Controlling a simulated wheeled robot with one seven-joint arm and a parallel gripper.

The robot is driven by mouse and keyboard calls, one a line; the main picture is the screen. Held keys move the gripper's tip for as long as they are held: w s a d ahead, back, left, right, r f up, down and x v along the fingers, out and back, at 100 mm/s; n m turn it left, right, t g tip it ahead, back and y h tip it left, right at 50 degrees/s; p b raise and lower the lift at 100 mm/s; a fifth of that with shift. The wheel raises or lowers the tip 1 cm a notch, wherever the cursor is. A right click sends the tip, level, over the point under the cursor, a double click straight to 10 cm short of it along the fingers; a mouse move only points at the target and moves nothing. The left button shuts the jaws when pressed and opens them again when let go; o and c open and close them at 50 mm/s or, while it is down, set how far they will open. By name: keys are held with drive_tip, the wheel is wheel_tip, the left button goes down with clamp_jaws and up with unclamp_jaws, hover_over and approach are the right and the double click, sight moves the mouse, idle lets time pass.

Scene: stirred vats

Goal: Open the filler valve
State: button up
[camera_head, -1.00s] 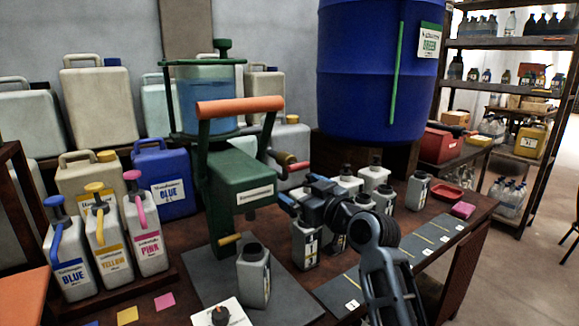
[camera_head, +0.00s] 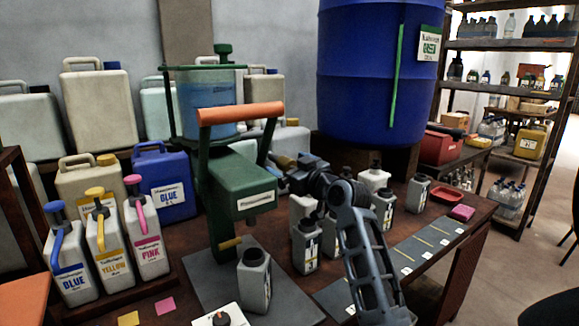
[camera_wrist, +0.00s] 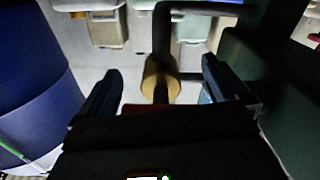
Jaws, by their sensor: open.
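The green filler (camera_head: 243,190) stands on the table with a clear tank of blue liquid on top and an orange-handled lever across its front. Its valve is on the right side, mostly hidden behind my gripper (camera_head: 284,164) in the head view. In the wrist view, a round brass valve part (camera_wrist: 160,76) on a dark pipe lies between the fingers of my open gripper (camera_wrist: 162,70). A strip of red shows just below the brass, partly hidden by the gripper body. Both fingers look apart from the brass part.
A grey bottle (camera_head: 254,280) stands on the dark mat before the filler. Several small bottles stand under and right of my arm. A large blue drum (camera_head: 365,70) is behind. Blue, yellow and pink pump jugs (camera_head: 108,250) stand at left.

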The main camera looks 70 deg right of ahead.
drive_tip(key=shift+c, duration=0.3)
drive_tip(key=c, duration=0.9)
drive_tip(key=shift+f+n+b, duration=0.15)
drive_tip(key=shift+n+b, duration=0.15)
drive_tip(key=shift+b, duration=0.25)
drive_tip(key=n+b, duration=0.2)
drive_tip(key=b, duration=0.1)
drive_tip(key=shift+f+n, duration=0.1)
drive_tip(key=shift+n, duration=0.2)
drive_tip(key=n+b, duration=0.4)
drive_tip(key=b, duration=0.1)
drive_tip(key=shift+n, duration=0.3)
drive_tip(key=n+b, duration=0.4)
drive_tip(key=n, duration=0.1)
drive_tip(key=n+b, duration=0.2)
drive_tip(key=n, duration=0.3)
drive_tip(key=shift+r+b, duration=0.25)
drive_tip(key=shift+b, duration=0.15)
drive_tip(key=shift+r, duration=0.1)
